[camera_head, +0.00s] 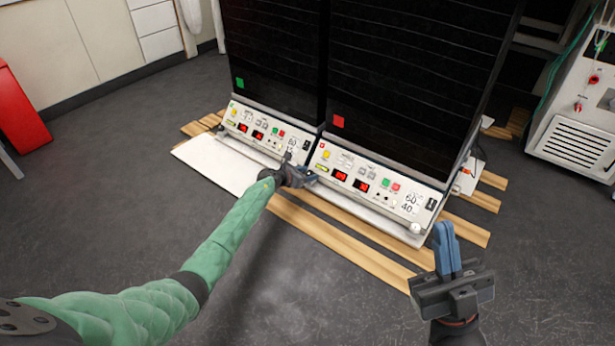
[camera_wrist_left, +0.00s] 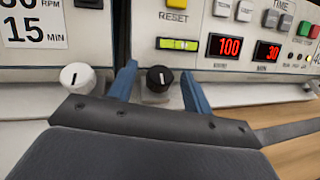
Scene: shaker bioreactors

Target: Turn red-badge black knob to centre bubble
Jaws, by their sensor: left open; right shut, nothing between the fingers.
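The black knob (camera_wrist_left: 159,79) has a white pointer mark and sits low on the right-hand shaker's front, below a yellow-green bubble level (camera_wrist_left: 178,44). The bubble's exact position is too small to tell. My left gripper (camera_wrist_left: 159,69) is open, with one blue finger on each side of the black knob. I cannot tell whether the fingers touch it. In the head view my left gripper (camera_head: 309,177) hides the knob. My right gripper (camera_head: 446,248) is shut and empty, away from the shaker at lower right.
A white knob (camera_wrist_left: 77,77) on the neighbouring green-badge shaker (camera_head: 239,83) is just left of my left gripper. The right-hand shaker's displays (camera_wrist_left: 226,47) read 100 and 30. Wooden slats (camera_head: 340,243) lie beneath the shakers. The grey floor in front is clear.

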